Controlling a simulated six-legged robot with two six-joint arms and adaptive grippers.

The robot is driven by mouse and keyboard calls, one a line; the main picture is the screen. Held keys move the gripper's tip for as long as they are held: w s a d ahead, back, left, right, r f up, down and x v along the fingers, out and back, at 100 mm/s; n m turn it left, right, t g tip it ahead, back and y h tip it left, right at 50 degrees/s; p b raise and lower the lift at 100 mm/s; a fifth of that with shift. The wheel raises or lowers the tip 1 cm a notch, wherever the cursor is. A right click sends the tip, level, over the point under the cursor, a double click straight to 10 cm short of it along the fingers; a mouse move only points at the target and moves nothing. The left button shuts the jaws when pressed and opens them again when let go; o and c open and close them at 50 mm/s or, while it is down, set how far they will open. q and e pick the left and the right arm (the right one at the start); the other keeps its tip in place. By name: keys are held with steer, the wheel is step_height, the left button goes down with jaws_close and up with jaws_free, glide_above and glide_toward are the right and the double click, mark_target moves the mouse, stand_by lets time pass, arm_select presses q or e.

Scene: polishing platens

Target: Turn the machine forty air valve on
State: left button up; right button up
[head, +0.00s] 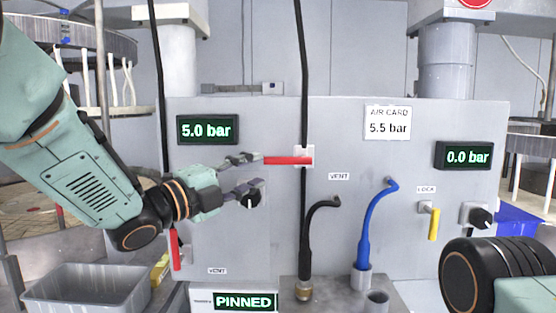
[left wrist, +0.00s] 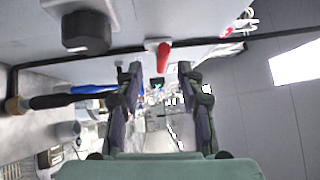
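A red lever handle (head: 285,160) lies horizontal on the grey panel (head: 240,120), reaching left from a white valve body (head: 304,156) on a black vertical line. My left gripper (head: 258,172) is open, its upper fingertip near the lever's left end; I cannot tell whether they touch. In the left wrist view the fingers (left wrist: 157,76) stand apart with nothing held, and the red lever (left wrist: 164,56) shows ahead between them. A second red lever (head: 175,250) hangs vertical at lower left. No machine forty label is readable. My right gripper is out of view.
Displays read 5.0 bar (head: 207,130), 0.0 bar (head: 467,156) and PINNED (head: 245,302); the air card (head: 388,123) says 5.5 bar. A black knob (head: 251,200) is partly behind my lower finger. Black (head: 308,240) and blue (head: 368,225) hoses and a yellow handle (head: 434,223) stand right.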

mark_target(277, 163)
arm_select(q)
steer(key=shift+w+d+r+m+p, duration=0.1)
steer(key=shift+d+r+m+p, duration=0.1)
steer(key=shift+d+m, duration=0.3)
steer(key=shift+w+d+r+m+p, duration=0.1)
steer(key=shift+d+r+m, duration=0.1)
steer(key=shift+d, duration=0.5)
steer(key=x, duration=0.3)
steer(key=p+x, duration=0.1)
steer(key=x, duration=0.1)
steer(key=shift+w+a+f, duration=0.25)
steer(key=shift+w+a, duration=0.05)
steer(key=shift+w, duration=0.05)
steer(key=shift+w+d, duration=0.1)
steer(key=shift+d, duration=0.05)
steer(key=shift+s+d+r, duration=0.2)
steer(key=shift+s+r, duration=0.05)
steer(key=shift+w+a+f, duration=0.1)
steer(key=shift+w+f, duration=0.1)
steer(key=shift+w, duration=0.15)
steer(key=c, duration=0.5)
steer(key=shift+s, duration=0.15)
jaws_close()
